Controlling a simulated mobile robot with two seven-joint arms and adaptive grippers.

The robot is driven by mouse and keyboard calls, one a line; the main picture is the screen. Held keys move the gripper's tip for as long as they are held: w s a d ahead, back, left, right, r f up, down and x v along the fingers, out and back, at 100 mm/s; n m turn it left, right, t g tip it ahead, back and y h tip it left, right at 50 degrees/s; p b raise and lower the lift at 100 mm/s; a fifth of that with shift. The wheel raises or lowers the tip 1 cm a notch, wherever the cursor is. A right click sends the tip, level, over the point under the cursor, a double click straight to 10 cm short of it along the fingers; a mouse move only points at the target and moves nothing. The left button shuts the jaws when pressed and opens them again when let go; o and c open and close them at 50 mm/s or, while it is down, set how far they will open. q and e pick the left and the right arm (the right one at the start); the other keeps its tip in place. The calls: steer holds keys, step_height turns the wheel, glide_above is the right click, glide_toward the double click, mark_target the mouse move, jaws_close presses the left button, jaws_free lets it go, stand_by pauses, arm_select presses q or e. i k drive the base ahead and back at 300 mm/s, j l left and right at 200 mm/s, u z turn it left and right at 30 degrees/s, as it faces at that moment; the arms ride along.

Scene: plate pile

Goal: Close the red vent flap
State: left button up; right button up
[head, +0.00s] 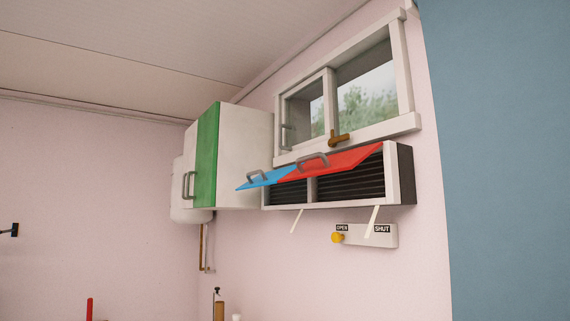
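The red vent flap (335,161) is on the right part of the wall vent box, below the window. It is raised and tilts outward from the box's upper edge, so it stands open. A grey handle (313,160) sits on its face. Dark slats (352,182) show in the opening under it. Neither of my grippers can be made out in the head view.
A blue flap (262,179) beside the red one is also raised. Below the vent a panel (382,236) reads OPEN and SHUT, with a yellow knob (338,238) at the OPEN end. A green-doored cabinet (206,157) hangs left of the vent.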

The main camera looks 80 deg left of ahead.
mark_target(347, 160)
steer(key=j+u, duration=0.1)
steer(key=u, duration=2.35)
steer(key=k+j, duration=0.05)
steer(key=j, duration=0.05)
